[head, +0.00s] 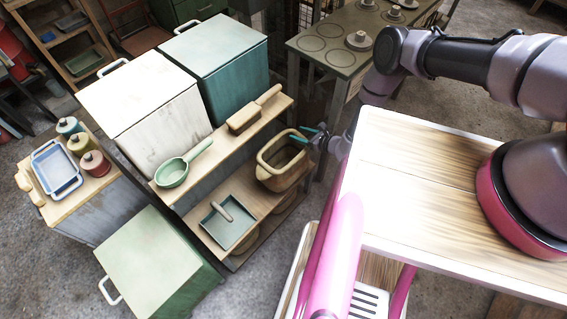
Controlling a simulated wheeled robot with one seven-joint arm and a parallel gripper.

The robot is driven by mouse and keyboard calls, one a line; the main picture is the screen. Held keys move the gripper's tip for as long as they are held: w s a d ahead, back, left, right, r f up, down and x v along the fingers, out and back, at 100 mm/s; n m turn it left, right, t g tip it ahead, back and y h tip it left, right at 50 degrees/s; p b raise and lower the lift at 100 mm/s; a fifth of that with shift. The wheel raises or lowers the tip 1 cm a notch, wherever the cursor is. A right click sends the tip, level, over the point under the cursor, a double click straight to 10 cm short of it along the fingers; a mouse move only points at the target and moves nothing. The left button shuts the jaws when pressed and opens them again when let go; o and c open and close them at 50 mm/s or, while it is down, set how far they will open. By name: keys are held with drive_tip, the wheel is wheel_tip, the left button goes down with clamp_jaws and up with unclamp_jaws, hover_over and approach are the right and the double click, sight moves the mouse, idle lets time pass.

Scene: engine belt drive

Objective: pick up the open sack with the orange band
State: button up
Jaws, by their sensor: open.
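A tan open-topped container (268,172), which looks like the open sack, stands upright on the right end of the low wooden shelf unit. Its wide mouth faces up and its inside is dark. I cannot clearly make out an orange band on it. My gripper (305,134) is open, with teal fingers at the right upper rim of the container. The fingers overlap the rim in the picture; I cannot tell whether they touch it. The container's far right side is partly hidden by the gripper.
A green pan (172,173) and a wooden brush-like block (244,118) lie on the upper shelf (205,148). A blue-grey tray (228,226) lies on the lower shelf, left of the container. White and teal cabinets stand behind. A table with round plates (335,57) stands at the back.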

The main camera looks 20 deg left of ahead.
drive_tip(key=shift+w+a+f, duration=0.15)
drive_tip(key=shift+a, duration=0.2)
clamp_jaws()
idle(1.2)
